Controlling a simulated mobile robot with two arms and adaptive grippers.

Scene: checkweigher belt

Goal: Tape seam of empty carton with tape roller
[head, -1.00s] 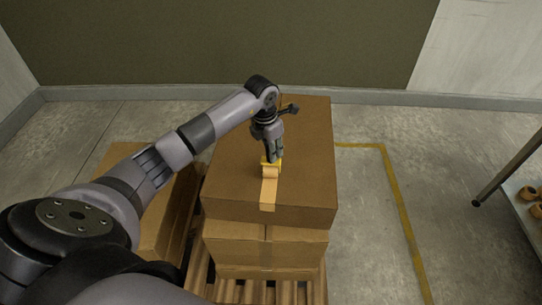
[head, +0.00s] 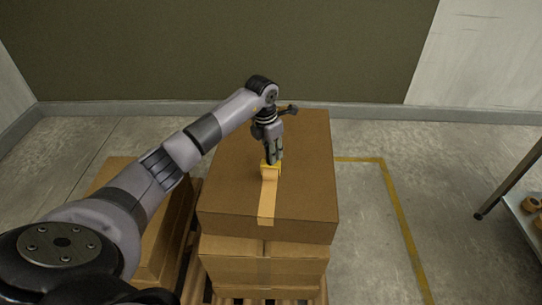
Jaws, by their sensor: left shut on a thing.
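The carton (head: 225,180) is a large brown closed box on top of a stack of boxes. A strip of light tan tape (head: 267,203) runs along the middle of its top, from the tape roller to the near edge and a little over it. The yellow tape roller (head: 270,166) sits at the far end of the strip, on the carton's top. My left gripper (head: 274,156) points down and is shut on the tape roller. The fingers partly hide the roller. My right gripper is not in view.
More brown boxes (head: 240,258) sit under the carton on a wooden pallet. Another box (head: 120,177) stands to the left, partly behind my arm. A shelf with tape rolls (head: 531,204) is at the right edge. A yellow floor line (head: 400,215) borders clear floor.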

